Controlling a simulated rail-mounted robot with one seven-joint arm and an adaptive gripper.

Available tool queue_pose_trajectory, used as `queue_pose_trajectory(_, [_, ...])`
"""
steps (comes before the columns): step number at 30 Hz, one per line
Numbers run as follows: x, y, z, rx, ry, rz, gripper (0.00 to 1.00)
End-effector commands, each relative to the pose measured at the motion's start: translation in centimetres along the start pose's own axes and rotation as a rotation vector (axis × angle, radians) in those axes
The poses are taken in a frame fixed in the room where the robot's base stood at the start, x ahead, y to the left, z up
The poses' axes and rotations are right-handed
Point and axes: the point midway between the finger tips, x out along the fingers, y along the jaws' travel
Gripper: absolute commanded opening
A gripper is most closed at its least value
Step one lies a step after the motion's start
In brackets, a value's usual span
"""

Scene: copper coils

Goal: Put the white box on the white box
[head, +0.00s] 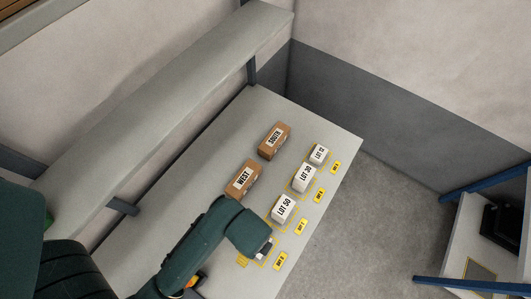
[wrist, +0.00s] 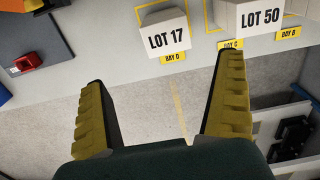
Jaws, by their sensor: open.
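Several white boxes stand in a row on the grey table. In the head view, the LOT 50 box (head: 284,208) is nearest my arm, with two more white boxes (head: 304,178) (head: 319,153) beyond it. In the wrist view, the LOT 17 box (wrist: 165,38) stands behind the BAY D tag, and the LOT 50 box (wrist: 262,18) stands to its right, partly cut off. My gripper (wrist: 163,70) is open and empty, its yellow-padded fingers apart. The LOT 17 box is mostly hidden by my arm in the head view.
Brown boxes marked WEST (head: 243,179) and SOUTH (head: 274,140) stand behind the white row. Yellow bay tags (head: 300,227) line the table's front side. A long grey shelf (head: 150,90) runs along the wall. A red object (wrist: 28,62) lies at left in the wrist view.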

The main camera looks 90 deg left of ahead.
Motion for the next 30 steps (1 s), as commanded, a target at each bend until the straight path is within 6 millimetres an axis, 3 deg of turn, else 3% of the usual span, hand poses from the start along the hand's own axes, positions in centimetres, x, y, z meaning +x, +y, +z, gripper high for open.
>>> queue_pose_trajectory(2, [0.8, -0.2, 0.1, -0.008, 0.0, -0.002, 1.0])
queue_pose_trajectory(12, [8.9, -0.3, 0.0, -0.005, 0.0, -0.004, 1.0])
queue_pose_trajectory(20, [11.9, -0.6, -0.2, -0.003, 0.001, -0.008, 1.0])
queue_pose_trajectory(26, [15.4, -0.8, -0.7, -0.004, 0.0, -0.006, 1.0])
queue_pose_trajectory(30, [16.3, -0.8, -0.7, -0.005, 0.001, -0.009, 1.0])
